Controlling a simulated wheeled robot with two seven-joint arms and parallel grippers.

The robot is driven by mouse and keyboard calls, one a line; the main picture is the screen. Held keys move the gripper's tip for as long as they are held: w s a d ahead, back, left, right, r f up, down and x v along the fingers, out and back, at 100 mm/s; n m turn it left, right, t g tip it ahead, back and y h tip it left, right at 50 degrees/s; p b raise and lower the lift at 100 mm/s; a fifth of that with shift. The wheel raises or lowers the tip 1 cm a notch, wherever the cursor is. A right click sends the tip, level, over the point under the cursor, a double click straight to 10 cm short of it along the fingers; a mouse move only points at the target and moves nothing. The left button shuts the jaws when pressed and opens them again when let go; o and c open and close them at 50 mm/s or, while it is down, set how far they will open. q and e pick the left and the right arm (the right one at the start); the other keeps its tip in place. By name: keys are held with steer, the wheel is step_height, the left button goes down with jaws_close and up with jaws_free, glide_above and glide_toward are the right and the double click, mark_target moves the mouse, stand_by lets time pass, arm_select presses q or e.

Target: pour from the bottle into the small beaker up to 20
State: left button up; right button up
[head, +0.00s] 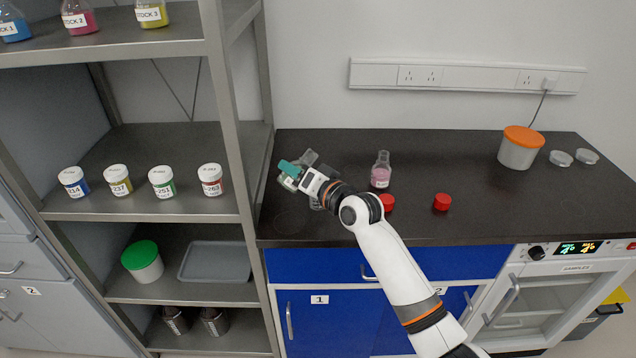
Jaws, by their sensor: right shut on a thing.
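A clear flask (381,172) with pink liquid stands upright on the bench, right of the gripper. My left gripper is not in view.
A white tub with an orange lid (520,148) and two clear dishes (561,158) stand farther right. A metal shelf (140,215) with labelled jars is on the left. The bench's right middle is clear.

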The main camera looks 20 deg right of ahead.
steer(key=shift+a+m+y+b, duration=0.25)
steer(key=shift+m+b, duration=0.2)
steer(key=shift+m, duration=0.25)
stand_by(1.3)
steer(key=shift+s+f+m+t+b, duration=0.1)
steer(key=shift+f+m+t+b, duration=0.25)
steer(key=shift+m+b, duration=0.45)
stand_by(1.7)
steer(key=shift+a+f+m+y+b, duration=0.15)
steer(key=shift+f+m+y+b, duration=0.1)
steer(key=shift+f+m+b, duration=0.75)
stand_by(1.5)
steer(key=shift+r, duration=0.15)
stand_by(0.8)
